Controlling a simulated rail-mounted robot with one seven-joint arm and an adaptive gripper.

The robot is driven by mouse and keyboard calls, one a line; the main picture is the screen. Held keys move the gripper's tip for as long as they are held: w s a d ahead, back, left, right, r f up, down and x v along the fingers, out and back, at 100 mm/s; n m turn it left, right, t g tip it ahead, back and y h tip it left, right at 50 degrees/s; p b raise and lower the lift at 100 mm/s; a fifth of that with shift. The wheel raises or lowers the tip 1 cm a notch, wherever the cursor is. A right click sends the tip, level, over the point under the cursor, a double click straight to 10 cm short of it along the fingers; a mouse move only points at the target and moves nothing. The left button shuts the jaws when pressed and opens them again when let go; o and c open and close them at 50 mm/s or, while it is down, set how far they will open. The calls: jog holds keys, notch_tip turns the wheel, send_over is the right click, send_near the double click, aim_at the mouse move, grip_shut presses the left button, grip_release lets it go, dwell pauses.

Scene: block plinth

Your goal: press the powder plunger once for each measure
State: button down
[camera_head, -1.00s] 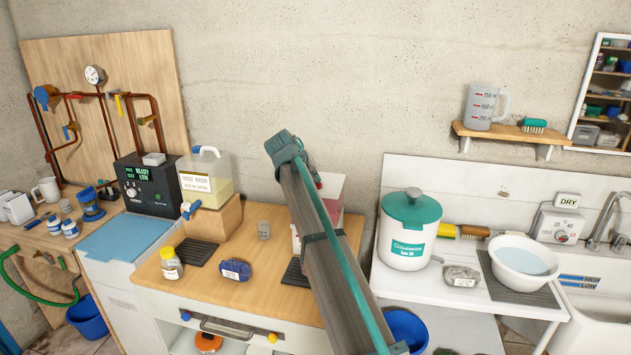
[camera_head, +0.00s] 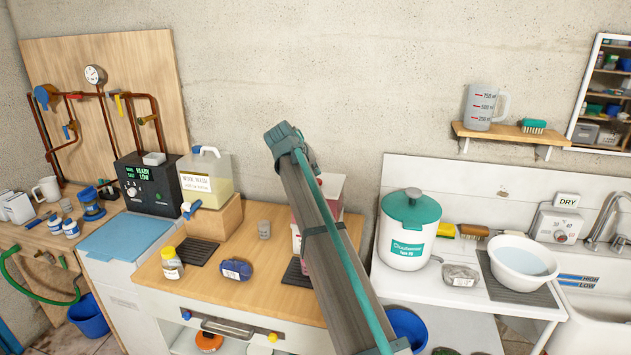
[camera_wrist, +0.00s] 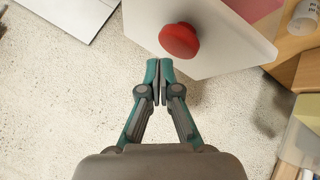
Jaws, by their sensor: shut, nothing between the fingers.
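A round red knob (camera_wrist: 179,41), which looks like the plunger, stands out from a pale panel (camera_wrist: 215,50) in the wrist view. My gripper (camera_wrist: 160,66) is shut and empty, its fingertips just below and left of the knob in the picture. Whether they touch it I cannot tell. In the head view a pink-and-white container (camera_head: 332,184) stands on the wooden counter, partly hidden behind my arm.
A labelled liquid dispenser (camera_head: 205,178) sits on a wooden block to the left. A white pot with teal lid (camera_head: 409,230) stands to the right.

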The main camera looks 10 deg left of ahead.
jog(key=shift+r, duration=0.1)
jog(key=shift+r+p, duration=1.05)
jog(key=shift+r, duration=1.4)
jog(key=shift+d+f, duration=0.1)
